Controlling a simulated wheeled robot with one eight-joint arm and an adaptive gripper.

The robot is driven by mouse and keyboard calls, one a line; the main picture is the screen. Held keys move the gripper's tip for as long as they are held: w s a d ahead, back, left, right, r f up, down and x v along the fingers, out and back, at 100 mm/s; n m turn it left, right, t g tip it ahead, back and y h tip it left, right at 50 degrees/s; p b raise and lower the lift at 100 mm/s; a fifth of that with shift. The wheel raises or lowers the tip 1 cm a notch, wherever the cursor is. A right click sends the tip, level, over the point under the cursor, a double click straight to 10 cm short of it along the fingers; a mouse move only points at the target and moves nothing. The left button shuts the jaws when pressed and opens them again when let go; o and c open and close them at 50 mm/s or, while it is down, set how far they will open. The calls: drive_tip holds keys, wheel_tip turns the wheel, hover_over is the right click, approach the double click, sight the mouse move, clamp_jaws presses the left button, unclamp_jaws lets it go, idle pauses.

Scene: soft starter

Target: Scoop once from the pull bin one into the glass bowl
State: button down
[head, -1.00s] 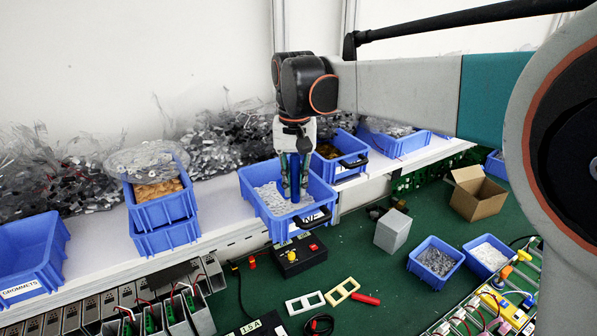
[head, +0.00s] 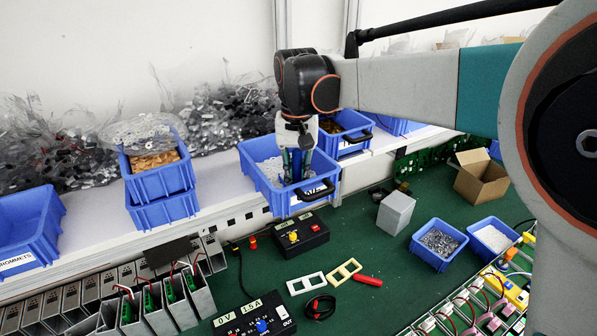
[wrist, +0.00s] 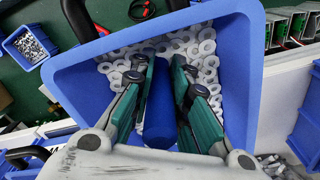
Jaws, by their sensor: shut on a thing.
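The blue pull bin (head: 261,186) of white washers stands at the shelf's front edge, its black handle facing the table. My gripper (head: 297,172) reaches down into its front part. In the wrist view my gripper (wrist: 161,75) is shut on a blue cylindrical handle (wrist: 159,118), which looks like that of a scoop. The handle's lower end and any scoop head are hidden by the fingers and bin. White washers (wrist: 200,45) lie around the fingers in the bin (wrist: 95,85). I cannot make out a glass bowl in either view.
A similar bin (head: 343,128) stands close on the right, stacked bins (head: 160,208) on the left. On the green table are a black control box (head: 302,236), a grey block (head: 396,212), two small blue bins (head: 438,258) and a cardboard box (head: 478,180).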

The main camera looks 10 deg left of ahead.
idle(0.4)
wheel_tip(320, 180, up, 13)
drive_tip(key=p, duration=0.7)
drive_tip(key=shift+f, duration=0.3)
